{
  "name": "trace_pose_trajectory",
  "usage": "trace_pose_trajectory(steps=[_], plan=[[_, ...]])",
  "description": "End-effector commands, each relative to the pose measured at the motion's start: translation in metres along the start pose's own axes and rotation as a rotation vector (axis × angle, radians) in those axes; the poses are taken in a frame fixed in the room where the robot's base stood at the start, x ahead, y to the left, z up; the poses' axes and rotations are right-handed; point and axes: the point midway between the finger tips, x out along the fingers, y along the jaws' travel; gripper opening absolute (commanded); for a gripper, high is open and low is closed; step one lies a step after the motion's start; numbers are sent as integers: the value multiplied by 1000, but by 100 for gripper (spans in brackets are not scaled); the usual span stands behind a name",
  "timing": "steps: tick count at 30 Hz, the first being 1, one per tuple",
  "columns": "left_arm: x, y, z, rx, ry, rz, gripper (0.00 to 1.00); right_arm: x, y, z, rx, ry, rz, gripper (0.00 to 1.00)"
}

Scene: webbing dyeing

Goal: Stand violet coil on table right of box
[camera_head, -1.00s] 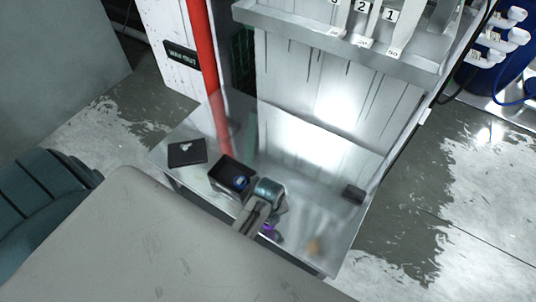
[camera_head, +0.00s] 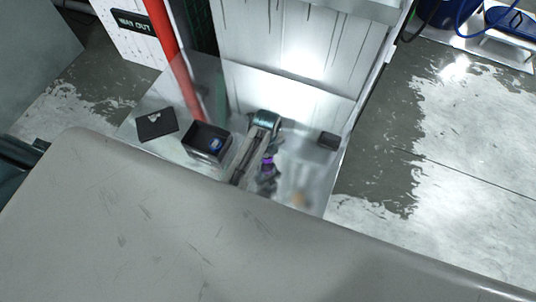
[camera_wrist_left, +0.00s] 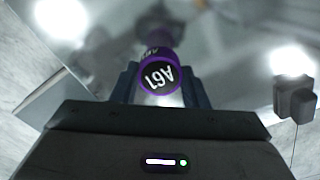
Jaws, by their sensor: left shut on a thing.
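The violet coil (camera_head: 267,162) is right of the open black box (camera_head: 203,149) in the head view, mostly hidden by my gripper. In the wrist view the violet coil (camera_wrist_left: 160,58) shows a round dark end face with a violet rim and a white "A61" label. My left gripper (camera_head: 268,168) is shut on it, with one finger on each side in the wrist view (camera_wrist_left: 160,88). The grey table (camera_head: 290,172) lies below; I cannot tell whether the coil touches it. My right gripper is not in view.
A flat black lid-like piece (camera_head: 157,124) lies left of the box. A small dark block (camera_head: 328,141) stands near the table's right edge. A white panel (camera_head: 280,40) and red post (camera_head: 172,55) bound the back.

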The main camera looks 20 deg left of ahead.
Motion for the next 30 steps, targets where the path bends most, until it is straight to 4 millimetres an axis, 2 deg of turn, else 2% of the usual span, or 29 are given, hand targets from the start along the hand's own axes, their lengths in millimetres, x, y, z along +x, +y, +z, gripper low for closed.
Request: trace_pose_trajectory(steps=[3,6,10,22,23,25,30], plan=[[0,-12,6,0,-1,-1,18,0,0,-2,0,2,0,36],[21,-8,4,0,2,5,18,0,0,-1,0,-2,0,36],[34,-8,4,0,0,1,18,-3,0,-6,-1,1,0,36],[39,-8,4,0,1,1,18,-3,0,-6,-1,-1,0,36],[38,-8,4,0,0,0,46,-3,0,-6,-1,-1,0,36],[38,-8,4,0,0,0,60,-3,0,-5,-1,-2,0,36],[38,-8,4,0,0,0,62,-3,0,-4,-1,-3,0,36]])
